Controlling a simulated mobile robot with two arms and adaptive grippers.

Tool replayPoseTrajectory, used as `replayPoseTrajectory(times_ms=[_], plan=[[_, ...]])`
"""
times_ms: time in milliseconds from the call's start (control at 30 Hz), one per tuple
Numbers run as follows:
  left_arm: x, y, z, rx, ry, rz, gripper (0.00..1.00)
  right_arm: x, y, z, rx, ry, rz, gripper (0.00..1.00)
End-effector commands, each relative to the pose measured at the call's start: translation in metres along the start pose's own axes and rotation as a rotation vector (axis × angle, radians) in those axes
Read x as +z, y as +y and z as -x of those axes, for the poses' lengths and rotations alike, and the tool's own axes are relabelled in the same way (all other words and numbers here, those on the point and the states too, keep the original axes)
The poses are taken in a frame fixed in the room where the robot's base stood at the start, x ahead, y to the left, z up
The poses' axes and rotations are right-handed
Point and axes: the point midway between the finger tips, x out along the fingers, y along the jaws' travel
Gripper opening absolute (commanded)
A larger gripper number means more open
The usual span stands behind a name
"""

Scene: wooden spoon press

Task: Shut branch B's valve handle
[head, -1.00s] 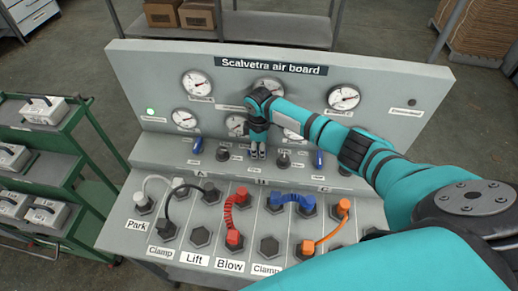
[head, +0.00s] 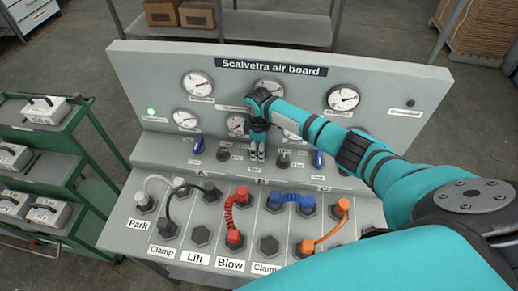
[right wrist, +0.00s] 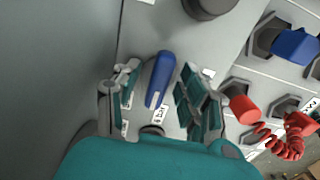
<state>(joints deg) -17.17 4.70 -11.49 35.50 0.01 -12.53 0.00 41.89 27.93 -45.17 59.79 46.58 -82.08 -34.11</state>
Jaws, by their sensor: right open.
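My right gripper (head: 257,152) reaches down at the middle of the air board (head: 125,75), over the B section of its ledge. It hides branch B's valve handle in the head view. In the right wrist view a blue valve handle (right wrist: 160,80) lies between the fingers of my open right gripper (right wrist: 158,84), with visible space on both sides. Whether a finger touches it cannot be told. Two other blue handles show in the head view, one at the left (head: 198,145) and one at the right (head: 319,160). My left gripper is not in view.
Dark knobs (head: 223,154) stand beside the handles. Red (head: 235,215), blue (head: 291,197) and orange (head: 327,237) hoses join sockets on the lower panel. Gauges (head: 197,83) line the upright panel. A green cart (head: 85,140) stands at the left.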

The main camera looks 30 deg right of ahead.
Motion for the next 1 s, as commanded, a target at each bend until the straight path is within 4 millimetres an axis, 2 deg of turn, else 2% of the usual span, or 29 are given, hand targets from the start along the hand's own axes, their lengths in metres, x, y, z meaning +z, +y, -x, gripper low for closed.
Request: replayPoseTrajectory(times_ms=[167, 400, 600, 800, 1000], plan=[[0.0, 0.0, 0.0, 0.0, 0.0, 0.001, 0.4, 0.0, 0.001, 0.018, 0.003, 0.002, 0.001, 0.42], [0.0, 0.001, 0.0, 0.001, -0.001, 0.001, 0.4, -0.001, 0.001, 0.069, 0.004, 0.004, 0.002, 0.42], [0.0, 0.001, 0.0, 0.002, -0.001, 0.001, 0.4, 0.0, 0.001, 0.104, 0.003, 0.002, 0.0, 0.42], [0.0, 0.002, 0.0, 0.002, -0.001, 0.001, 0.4, 0.0, 0.0, 0.118, 0.0, 0.001, -0.001, 0.42], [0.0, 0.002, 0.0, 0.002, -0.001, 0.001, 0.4, 0.0, 0.0, 0.12, -0.001, 0.0, -0.001, 0.42]])
